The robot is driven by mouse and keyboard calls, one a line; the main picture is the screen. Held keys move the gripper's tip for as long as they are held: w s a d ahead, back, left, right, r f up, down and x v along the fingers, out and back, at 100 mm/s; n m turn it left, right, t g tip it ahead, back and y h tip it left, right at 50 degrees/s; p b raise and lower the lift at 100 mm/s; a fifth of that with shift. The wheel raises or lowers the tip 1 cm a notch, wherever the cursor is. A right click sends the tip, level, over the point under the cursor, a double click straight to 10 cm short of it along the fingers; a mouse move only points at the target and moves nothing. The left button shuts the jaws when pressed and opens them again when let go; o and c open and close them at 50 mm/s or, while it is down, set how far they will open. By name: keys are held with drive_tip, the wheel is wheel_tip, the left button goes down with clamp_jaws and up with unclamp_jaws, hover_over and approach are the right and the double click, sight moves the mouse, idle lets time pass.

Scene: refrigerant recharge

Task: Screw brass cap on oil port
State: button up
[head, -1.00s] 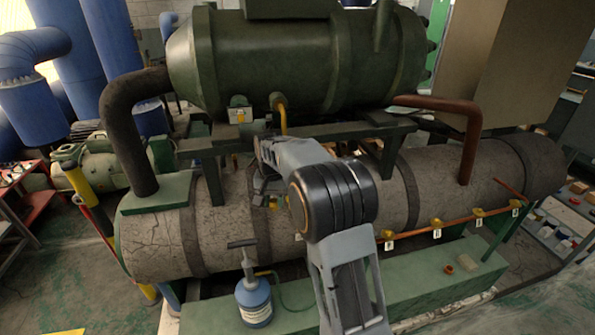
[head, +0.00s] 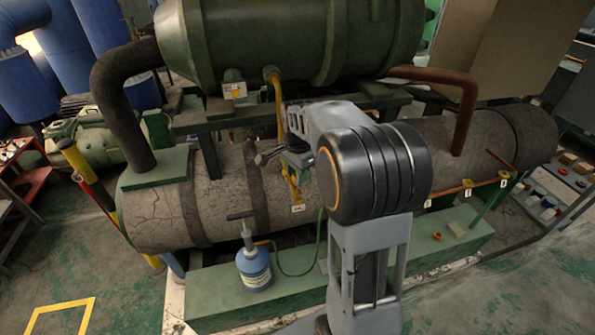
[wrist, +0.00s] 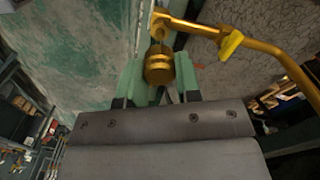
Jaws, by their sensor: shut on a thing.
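My gripper (wrist: 158,76) has its green fingers shut on the brass cap (wrist: 158,66), a short round brass piece. The cap sits directly below a brass fitting (wrist: 160,27), which looks like the oil port, on a brass pipe with a yellow handle (wrist: 230,43). Whether the cap touches the fitting or is threaded on it I cannot tell. In the head view my gripper (head: 268,156) points left in front of the cracked grey lower vessel, beside the brass valve piping (head: 292,186). The cap is not distinct there.
A blue hand pump (head: 254,268) with a green hose stands on the green base ledge (head: 225,305). A green upper vessel (head: 290,45) hangs above the lower vessel (head: 155,215). A tagged brass valve line (head: 465,187) runs at right, above a small orange ring (head: 437,236).

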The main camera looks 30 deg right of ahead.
drive_tip(key=shift+f+b, duration=0.6)
drive_tip(key=shift+f, duration=0.55)
drive_tip(key=shift+f+b, duration=0.55)
drive_tip(key=shift+f, duration=0.5)
idle(1.1)
drive_tip(key=m, duration=0.3)
drive_tip(key=shift+m, duration=0.3)
drive_tip(key=m, duration=0.3)
drive_tip(key=shift+p, duration=0.35)
drive_tip(key=shift+m, duration=0.3)
